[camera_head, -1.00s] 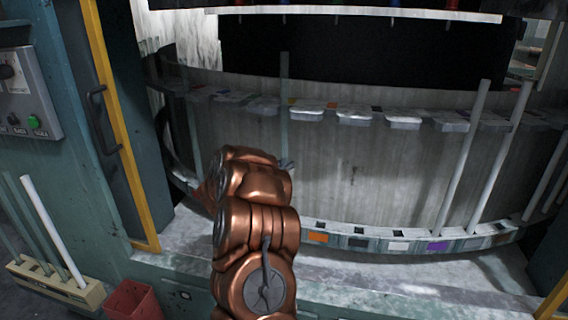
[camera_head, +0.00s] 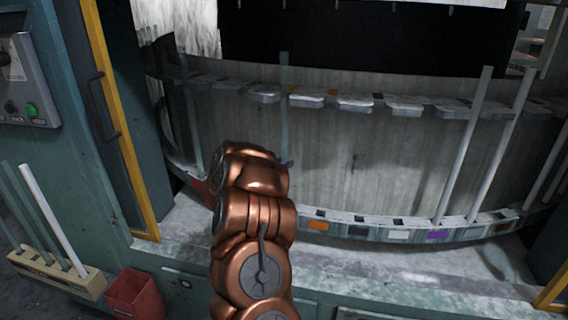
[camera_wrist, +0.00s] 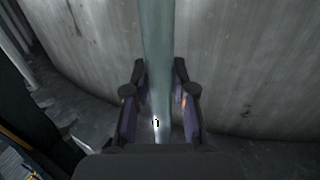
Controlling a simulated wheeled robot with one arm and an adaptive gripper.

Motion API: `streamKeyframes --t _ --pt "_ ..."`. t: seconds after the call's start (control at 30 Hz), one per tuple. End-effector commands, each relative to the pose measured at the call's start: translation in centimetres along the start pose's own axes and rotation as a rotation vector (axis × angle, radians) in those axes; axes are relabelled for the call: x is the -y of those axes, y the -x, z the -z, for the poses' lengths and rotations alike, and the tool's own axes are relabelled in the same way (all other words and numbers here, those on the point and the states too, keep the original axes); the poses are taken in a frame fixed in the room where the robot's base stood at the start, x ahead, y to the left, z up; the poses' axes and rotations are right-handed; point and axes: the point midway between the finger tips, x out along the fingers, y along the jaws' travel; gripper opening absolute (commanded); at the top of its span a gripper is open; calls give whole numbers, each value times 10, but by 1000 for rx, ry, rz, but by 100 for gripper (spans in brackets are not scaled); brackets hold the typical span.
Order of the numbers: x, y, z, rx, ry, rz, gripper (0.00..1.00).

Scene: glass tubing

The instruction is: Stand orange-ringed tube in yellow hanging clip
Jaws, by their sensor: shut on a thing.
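A slim grey-green tube (camera_head: 284,95) stands roughly upright in front of the curved wall of the machine. My gripper (camera_wrist: 159,75) is shut on this tube (camera_wrist: 157,40) in the wrist view. Orange glints show beside the fingers, but I cannot tell whether they are the ring. In the head view my arm hides most of the gripper and the tube's lower end. The tube's top rises above the row of hanging clips (camera_head: 356,105). It overlaps the row near one clip (camera_head: 305,101); I cannot tell whether they touch. No clip is clearly yellow.
A lower ring with coloured squares, including orange (camera_head: 318,225) and purple (camera_head: 437,236), runs below the clips. Pale tubes (camera_head: 465,145) stand at the right. A tube rack (camera_head: 90,284) and red bin (camera_head: 135,292) stand at the lower left. A yellow-edged post (camera_head: 125,160) is left.

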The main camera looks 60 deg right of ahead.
Motion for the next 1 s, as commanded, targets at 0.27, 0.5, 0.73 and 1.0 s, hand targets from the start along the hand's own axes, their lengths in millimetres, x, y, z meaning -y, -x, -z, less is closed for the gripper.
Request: streamKeyframes --t 0.27,0.5,0.73,1.0 --pt "0 0 0 -1 0 0 0" --pt "0 0 0 -1 0 0 44" --pt "0 0 0 0 0 0 54" --pt "1 6 0 1 0 1 54"
